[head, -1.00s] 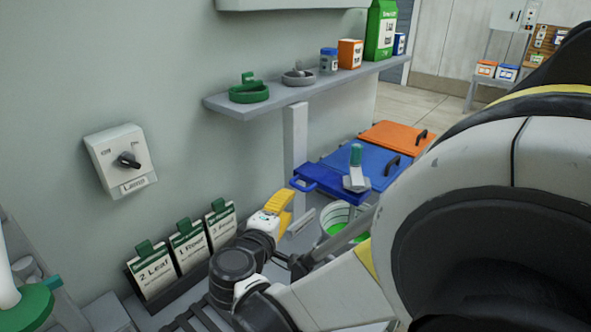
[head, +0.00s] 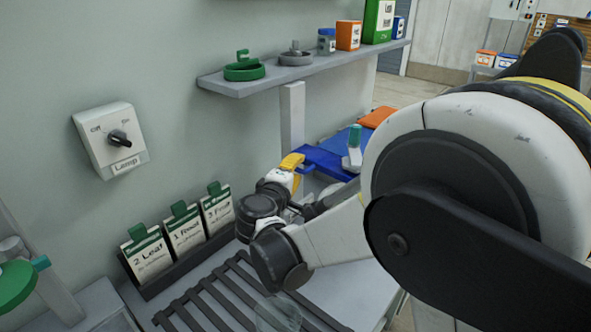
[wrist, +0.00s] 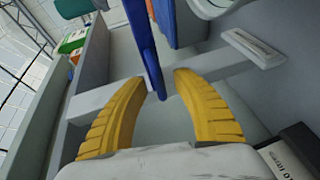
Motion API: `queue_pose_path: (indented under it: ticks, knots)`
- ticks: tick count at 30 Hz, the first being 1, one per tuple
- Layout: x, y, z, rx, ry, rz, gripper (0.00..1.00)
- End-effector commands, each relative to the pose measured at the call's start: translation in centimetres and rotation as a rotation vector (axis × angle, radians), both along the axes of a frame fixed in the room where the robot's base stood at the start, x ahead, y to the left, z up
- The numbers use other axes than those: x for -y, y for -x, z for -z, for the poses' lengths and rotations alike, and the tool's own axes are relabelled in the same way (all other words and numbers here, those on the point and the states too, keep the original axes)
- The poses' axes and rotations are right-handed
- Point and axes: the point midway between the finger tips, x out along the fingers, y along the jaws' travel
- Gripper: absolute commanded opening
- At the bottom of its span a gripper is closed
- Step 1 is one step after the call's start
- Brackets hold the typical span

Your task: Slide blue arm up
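The blue arm (head: 328,162) is a flat blue piece left of the lidded bins in the head view, with a bottle with a teal cap (head: 354,150) on or beside its right part. In the wrist view the blue arm (wrist: 146,45) runs down from the top, and its end lies between the yellow fingers of my gripper (wrist: 160,76). The fingers are apart. The arm is close to the left finger, with a gap to the right one. In the head view my gripper (head: 293,163) is at the arm's left end, which it partly hides.
A grey shelf (head: 300,76) with containers hangs above, on a post (head: 291,115). A card rack (head: 165,275), a slatted rack (head: 235,295) and a lamp switch (head: 110,138) are at left. A white bucket (wrist: 240,8) is beside the blue arm.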

Motion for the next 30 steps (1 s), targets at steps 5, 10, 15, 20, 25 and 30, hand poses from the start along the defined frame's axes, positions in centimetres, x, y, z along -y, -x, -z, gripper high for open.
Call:
queue_pose_path:
  ticks: [5, 10, 15, 20, 25, 30]
  knots:
    - [0.0, 0.0, 0.0, 0.0, 0.0, 0.0, 0.05]
    - [0.0, 0.0, 0.0, 0.0, 0.0, 0.0, 0.0]
    - [0.0, 0.0, -0.2, 0.0, 0.0, -0.001, 0.0]
    - [0.0, 0.0, -1.9, 0.001, 0.0, -0.001, 0.0]
    - [0.0, 0.0, -5.9, 0.002, 0.002, -0.001, 0.0]
    - [0.0, 0.0, -10.5, 0.002, 0.002, -0.001, 0.0]
